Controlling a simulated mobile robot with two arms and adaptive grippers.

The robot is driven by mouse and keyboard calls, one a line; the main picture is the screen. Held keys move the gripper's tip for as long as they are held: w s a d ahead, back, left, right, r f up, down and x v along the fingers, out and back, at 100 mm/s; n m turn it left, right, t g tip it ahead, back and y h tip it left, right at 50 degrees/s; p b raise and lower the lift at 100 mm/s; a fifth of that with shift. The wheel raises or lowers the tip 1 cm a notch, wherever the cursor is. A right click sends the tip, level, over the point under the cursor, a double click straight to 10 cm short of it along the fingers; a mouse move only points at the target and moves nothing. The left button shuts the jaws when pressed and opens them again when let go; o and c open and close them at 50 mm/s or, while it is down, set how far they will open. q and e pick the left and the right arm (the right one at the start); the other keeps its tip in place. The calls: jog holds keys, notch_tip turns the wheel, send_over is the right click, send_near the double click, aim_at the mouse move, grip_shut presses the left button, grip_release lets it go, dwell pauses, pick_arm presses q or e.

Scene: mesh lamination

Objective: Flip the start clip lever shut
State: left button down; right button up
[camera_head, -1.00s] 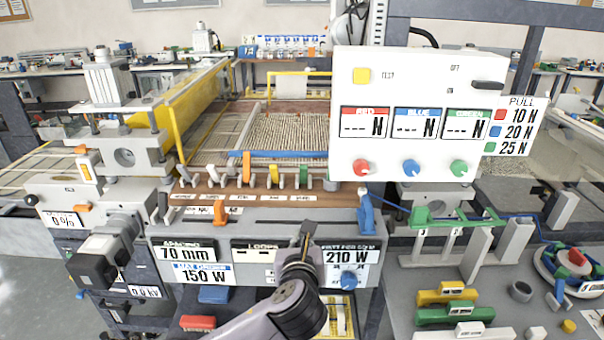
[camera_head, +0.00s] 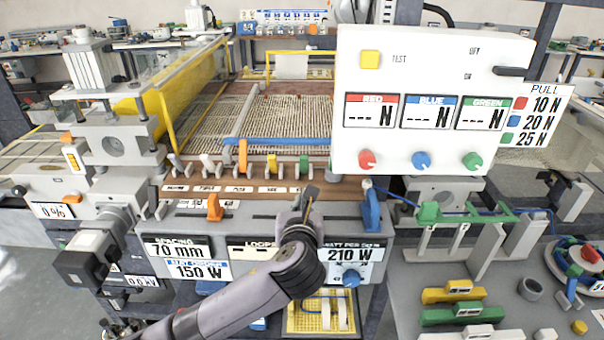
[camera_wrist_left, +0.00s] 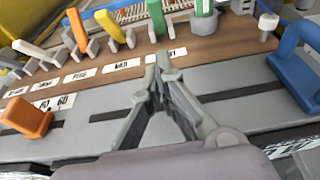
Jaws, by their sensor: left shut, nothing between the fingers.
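My left gripper (camera_head: 309,196) is shut and empty, just over the grey front panel, near the front edge of the brown strip. Several clip levers stand on the strip: white, orange (camera_head: 243,156), yellow (camera_head: 272,164) and green (camera_head: 304,166). An orange clip (camera_head: 215,208) sits on the panel to the left. I cannot read which is the start clip. My right gripper is not in view.
A white meter box (camera_head: 430,110) with three knobs overhangs the strip at the right. A blue bar (camera_head: 285,141) crosses behind the levers, before the mesh bed (camera_head: 285,115). Coloured blocks (camera_head: 460,315) and a reel (camera_head: 585,262) lie on the right bench.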

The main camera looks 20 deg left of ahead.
pick_arm(q)
send_near(303, 167)
notch_tip(303, 167, down, 3)
jog(key=shift+w+a+r+p, duration=0.1)
jog(key=shift+w+a+p, duration=0.05)
jog(key=shift+p, duration=0.25)
jog(key=w, duration=0.2)
jog(key=w+a+r+p, duration=0.1)
jog(key=shift+w, duration=0.15)
jog(key=shift+w+r, duration=0.25)
jog(key=shift+w, duration=0.1)
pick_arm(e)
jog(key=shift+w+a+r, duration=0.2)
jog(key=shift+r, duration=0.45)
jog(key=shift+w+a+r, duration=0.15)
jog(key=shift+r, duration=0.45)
pick_arm(q)
jog(key=shift+w+r+p, duration=0.1)
jog(key=shift+w+p, duration=0.05)
jog(key=shift+p, duration=0.15)
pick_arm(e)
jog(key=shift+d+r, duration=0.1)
